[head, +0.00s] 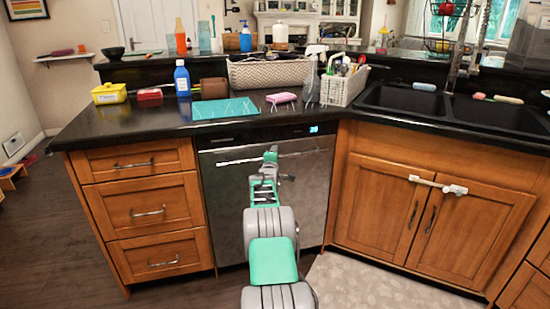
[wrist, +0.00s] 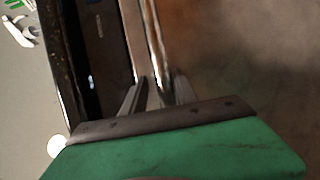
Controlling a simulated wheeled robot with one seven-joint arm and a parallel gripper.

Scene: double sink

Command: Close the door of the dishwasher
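The dishwasher (head: 225,205) has a stainless steel front and stands under the counter between the drawers and the sink cabinet. Its door is upright or nearly so; a small gap at the top cannot be ruled out. A bar handle (head: 310,153) runs across its upper part. My gripper (head: 270,156) is at the middle of this handle, and my arm hides part of the door. In the wrist view, the two fingers (wrist: 156,92) are close to the handle bar (wrist: 152,45), which runs between or beside them. Whether they grip it is unclear.
A lit display (head: 313,129) shows at the dishwasher's top right. The dark counter (head: 130,125) overhangs above. Wooden drawers (head: 148,212) stand left, and the sink cabinet (head: 375,205) stands right. The floor before the dishwasher looks clear apart from my arm.

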